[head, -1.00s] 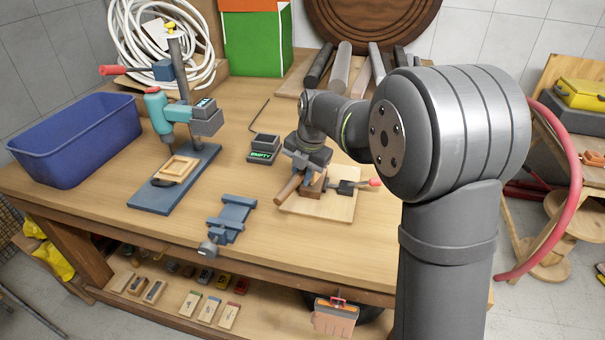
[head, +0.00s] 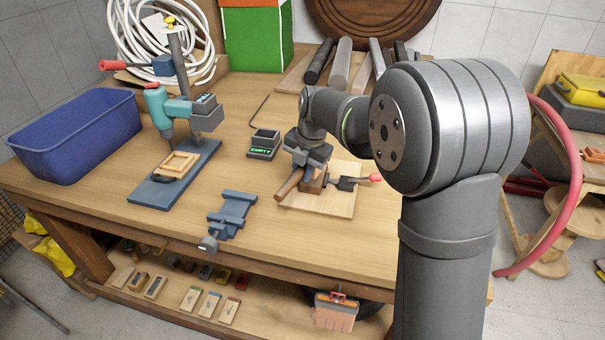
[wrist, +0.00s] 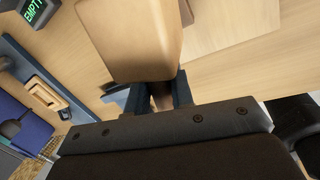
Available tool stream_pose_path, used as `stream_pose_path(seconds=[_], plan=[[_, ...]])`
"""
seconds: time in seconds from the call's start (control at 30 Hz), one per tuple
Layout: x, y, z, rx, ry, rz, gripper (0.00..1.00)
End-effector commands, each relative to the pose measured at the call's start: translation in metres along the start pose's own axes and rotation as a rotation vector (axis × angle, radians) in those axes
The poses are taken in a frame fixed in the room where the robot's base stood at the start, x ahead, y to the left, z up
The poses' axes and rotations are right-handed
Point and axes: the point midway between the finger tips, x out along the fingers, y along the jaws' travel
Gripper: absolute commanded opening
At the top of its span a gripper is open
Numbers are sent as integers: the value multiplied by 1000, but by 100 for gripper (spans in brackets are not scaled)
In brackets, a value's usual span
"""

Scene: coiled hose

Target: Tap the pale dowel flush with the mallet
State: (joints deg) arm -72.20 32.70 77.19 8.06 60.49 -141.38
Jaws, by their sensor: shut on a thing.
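My gripper (head: 305,165) is over the pale board (head: 340,203) on the bench. In the wrist view its blue-grey fingers (wrist: 157,94) are shut on the brown handle of the mallet. The mallet's large tan wooden head (wrist: 135,40) fills the upper middle of that view, just beyond the fingers. In the head view a brown round bar (head: 289,184), seemingly the mallet's handle, slants down to the left below the gripper. A small brown block (head: 315,182) shows beside it; I cannot tell what it is. I cannot make out the pale dowel in either view.
A dark clamp with a red-tipped handle (head: 350,183) lies on the board's right. A blue vise (head: 231,214) is at the front edge, and a small box marked EMPTY (head: 263,145) stands behind. A drill press (head: 175,130) and blue bin (head: 75,137) stand left.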

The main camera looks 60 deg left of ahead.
Motion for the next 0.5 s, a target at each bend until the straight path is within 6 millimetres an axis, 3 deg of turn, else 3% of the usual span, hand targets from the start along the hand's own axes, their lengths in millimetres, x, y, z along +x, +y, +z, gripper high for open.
stream_pose_path(seconds=[0.27,0.5], plan=[[-3,1,0,0,-2,2,0],[-21,5,2,-1,-4,4,0]])
